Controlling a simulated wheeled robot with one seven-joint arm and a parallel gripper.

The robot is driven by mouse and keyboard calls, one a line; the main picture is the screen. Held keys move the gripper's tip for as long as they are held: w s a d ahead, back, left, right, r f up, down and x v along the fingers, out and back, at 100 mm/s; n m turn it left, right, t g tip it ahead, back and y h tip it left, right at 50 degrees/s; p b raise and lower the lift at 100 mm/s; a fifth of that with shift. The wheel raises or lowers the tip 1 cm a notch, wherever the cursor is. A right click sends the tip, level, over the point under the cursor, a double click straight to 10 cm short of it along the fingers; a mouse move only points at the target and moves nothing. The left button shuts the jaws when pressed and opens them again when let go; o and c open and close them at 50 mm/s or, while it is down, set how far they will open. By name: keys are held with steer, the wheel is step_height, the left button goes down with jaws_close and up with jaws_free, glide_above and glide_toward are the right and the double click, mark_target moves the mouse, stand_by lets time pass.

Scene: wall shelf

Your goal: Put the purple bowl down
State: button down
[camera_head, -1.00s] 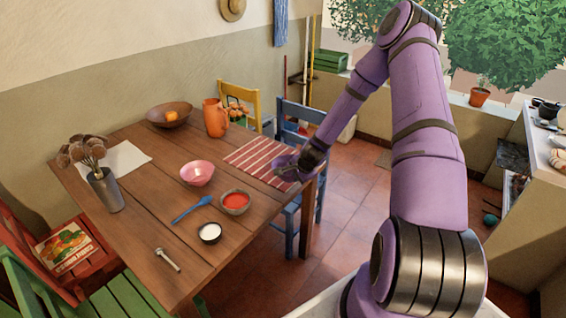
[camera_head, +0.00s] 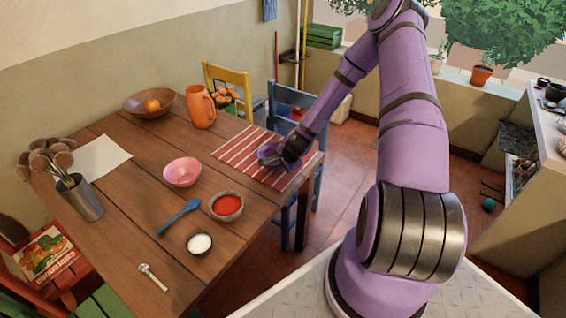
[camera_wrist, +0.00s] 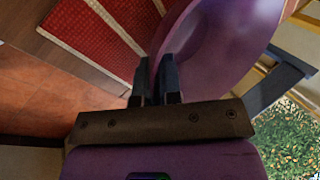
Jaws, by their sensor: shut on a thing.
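The purple bowl (camera_wrist: 225,45) fills the upper middle of the wrist view, with its rim pinched between the two dark fingers of my gripper (camera_wrist: 157,85). In the head view the bowl (camera_head: 268,155) is small and partly hidden by my gripper (camera_head: 285,158). Bowl and gripper are over the red-and-white striped mat (camera_head: 238,152), near the table's right edge. I cannot tell whether the bowl touches the mat.
The wooden table (camera_head: 130,215) also holds a pink bowl (camera_head: 182,172), a bowl of red food (camera_head: 227,206), a small white-filled bowl (camera_head: 200,244), a blue spoon (camera_head: 178,217) and an orange pitcher (camera_head: 201,107). A blue chair (camera_head: 291,97) stands by the mat.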

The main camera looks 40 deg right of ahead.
steer(key=shift+f, duration=0.4)
steer(key=shift+f, duration=0.1)
steer(key=c, duration=1.3)
jaws_free()
